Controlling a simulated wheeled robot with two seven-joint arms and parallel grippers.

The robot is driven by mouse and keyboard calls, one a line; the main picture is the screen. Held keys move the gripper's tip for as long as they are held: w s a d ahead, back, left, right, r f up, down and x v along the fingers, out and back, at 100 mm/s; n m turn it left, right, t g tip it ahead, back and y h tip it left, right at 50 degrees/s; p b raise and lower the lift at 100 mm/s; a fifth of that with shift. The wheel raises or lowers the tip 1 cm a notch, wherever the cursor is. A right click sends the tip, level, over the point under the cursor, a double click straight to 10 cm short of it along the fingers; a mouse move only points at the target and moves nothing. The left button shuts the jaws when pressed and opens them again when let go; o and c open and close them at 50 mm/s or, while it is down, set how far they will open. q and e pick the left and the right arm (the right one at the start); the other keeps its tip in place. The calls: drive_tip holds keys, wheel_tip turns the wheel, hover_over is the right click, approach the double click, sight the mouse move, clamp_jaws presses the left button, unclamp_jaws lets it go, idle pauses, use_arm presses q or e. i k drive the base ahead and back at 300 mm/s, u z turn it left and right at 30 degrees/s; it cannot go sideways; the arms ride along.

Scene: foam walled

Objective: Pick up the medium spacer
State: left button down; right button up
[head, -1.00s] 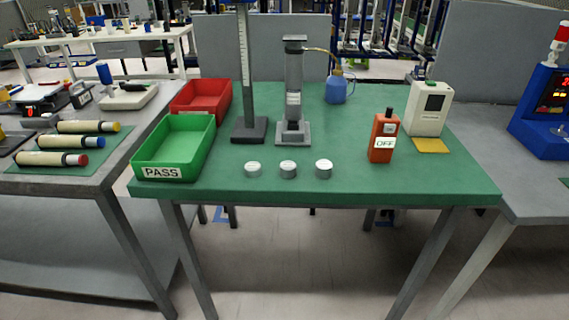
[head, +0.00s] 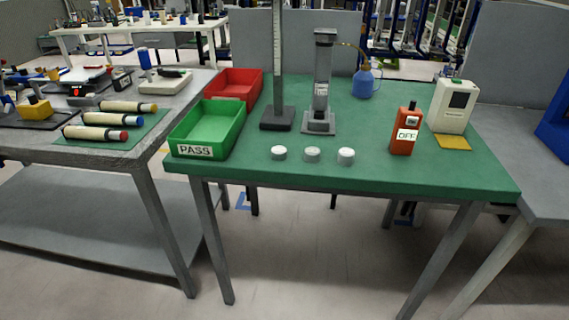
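Neither of my grippers shows in the head view.
A green PASS bin (head: 208,129) and a red bin (head: 234,84) stand left of the spacers. Behind are a black-based post (head: 278,118) and a grey column fixture (head: 321,90). An orange OFF device (head: 405,131) stands right. The table front is clear.

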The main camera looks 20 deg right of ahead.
sight(312, 154)
drive_tip(key=u, duration=0.9)
drive_tip(key=k, duration=1.15)
drive_tip(key=u, duration=0.8)
drive_tip(key=i, duration=1.6)
drive_tip(key=z, duration=1.5)
drive_tip(key=i, duration=1.05)
drive_tip(key=z, duration=1.2)
